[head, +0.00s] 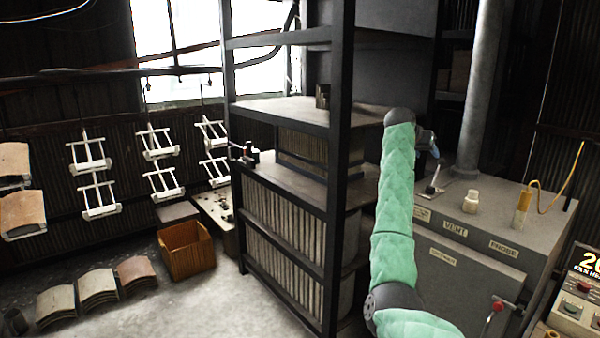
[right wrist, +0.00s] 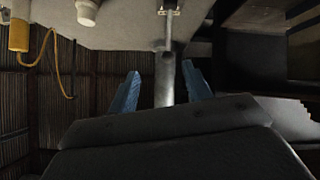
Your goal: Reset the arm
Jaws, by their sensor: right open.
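My right arm (head: 393,215), in a green sleeve, rises in front of the grey cabinet and bends at the top. My right gripper (head: 435,152) is small and partly hidden there, above the cabinet top. In the right wrist view my right gripper (right wrist: 160,88) shows two blue fingers spread apart, with nothing held between them. A grey pipe stands behind the gap. My left gripper is not in view.
The grey cabinet (head: 465,265) carries a small upright metal tool (head: 432,182), a white knob (head: 471,202) and a yellow probe (head: 522,208). A dark shelf rack (head: 334,170) stands close left of my arm. White hangers (head: 90,157) and an orange box (head: 187,250) are farther left.

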